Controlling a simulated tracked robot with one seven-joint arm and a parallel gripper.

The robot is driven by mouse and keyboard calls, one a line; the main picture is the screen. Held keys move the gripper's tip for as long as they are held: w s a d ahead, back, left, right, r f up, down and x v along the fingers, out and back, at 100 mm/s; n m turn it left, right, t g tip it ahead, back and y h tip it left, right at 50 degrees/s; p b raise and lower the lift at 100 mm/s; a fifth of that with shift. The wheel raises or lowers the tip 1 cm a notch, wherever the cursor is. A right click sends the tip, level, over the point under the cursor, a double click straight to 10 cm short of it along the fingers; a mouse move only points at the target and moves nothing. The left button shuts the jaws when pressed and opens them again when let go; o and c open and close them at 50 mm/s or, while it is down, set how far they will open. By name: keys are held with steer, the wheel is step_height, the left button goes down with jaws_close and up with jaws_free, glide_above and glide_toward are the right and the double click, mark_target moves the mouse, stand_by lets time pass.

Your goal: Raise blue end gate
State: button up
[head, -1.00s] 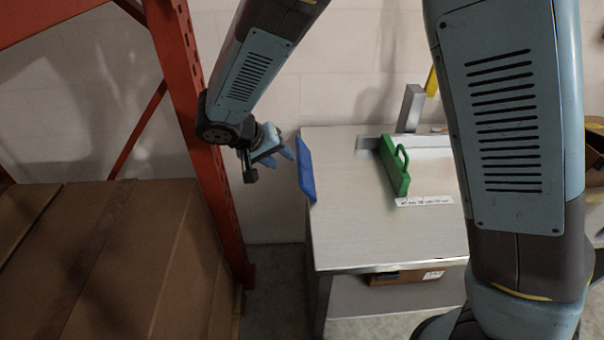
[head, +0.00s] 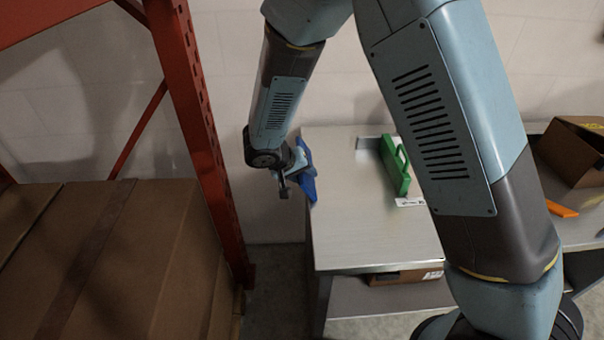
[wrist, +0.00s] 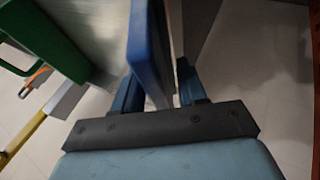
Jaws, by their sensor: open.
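The blue end gate (head: 310,188) is a flat panel at the left edge of the metal table, partly hidden by my gripper in the head view. My gripper (head: 301,168) is at the gate from the left. In the wrist view, the gate (wrist: 149,50) runs down between the two blue fingers of my open gripper (wrist: 158,88). The left finger is very close to the gate; I cannot tell whether it touches. A gap shows between the gate and the right finger.
A green gate with a handle (head: 395,165) stands on the metal table (head: 350,235), right of the blue one. A red rack post (head: 205,130) and large brown boxes (head: 110,260) are on the left. An open cardboard box (head: 575,150) is at the right.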

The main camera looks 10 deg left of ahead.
steer(key=shift+c, duration=0.2)
jaws_close()
stand_by(0.3)
